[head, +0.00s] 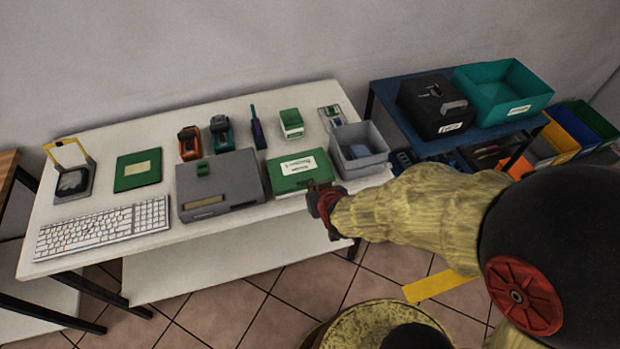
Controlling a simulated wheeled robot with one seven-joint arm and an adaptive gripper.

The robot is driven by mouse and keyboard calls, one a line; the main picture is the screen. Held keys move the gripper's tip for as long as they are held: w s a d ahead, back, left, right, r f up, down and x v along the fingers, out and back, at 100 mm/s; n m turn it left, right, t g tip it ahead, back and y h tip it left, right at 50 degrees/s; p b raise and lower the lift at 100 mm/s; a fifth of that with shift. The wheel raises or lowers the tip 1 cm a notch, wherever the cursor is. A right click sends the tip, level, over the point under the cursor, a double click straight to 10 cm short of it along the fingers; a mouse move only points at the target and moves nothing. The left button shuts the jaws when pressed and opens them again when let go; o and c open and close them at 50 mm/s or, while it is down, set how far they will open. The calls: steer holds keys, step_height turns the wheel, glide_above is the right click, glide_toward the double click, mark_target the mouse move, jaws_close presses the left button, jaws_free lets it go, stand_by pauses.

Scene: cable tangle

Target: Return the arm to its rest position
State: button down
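My arm reaches in from the right in the head view, with its yellow links and a dark joint with a red cap. My gripper (322,201) is at the front edge of the white table (130,212), by the green labelled box (299,172). It is small, dark and partly turned away, so I cannot see whether its fingers are open or shut, or whether it touches the box.
On the table are a keyboard (103,228), a grey case (219,183), a green book (138,170), two tools and a grey bin (358,150). A blue table (388,98) at the right holds a black box (435,105) and a teal bin (502,92). Floor in front is largely clear.

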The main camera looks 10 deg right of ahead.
steer(key=s+f+g, duration=0.3)
steer(key=s+g, duration=0.3)
steer(key=s, duration=0.9)
steer(key=s+d+r, duration=0.1)
steer(key=d+r, duration=0.1)
steer(key=r, duration=0.6)
steer(key=s+d+r+m+t, duration=0.1)
steer(key=s+d+r, duration=0.1)
steer(key=r, duration=0.7)
steer(key=s+d+r+t+h, duration=0.1)
steer(key=d+r, duration=0.3)
steer(key=r, duration=0.5)
steer(key=shift+s+d+p, duration=0.15)
steer(key=shift+d+p, duration=0.05)
steer(key=shift+p, duration=0.15)
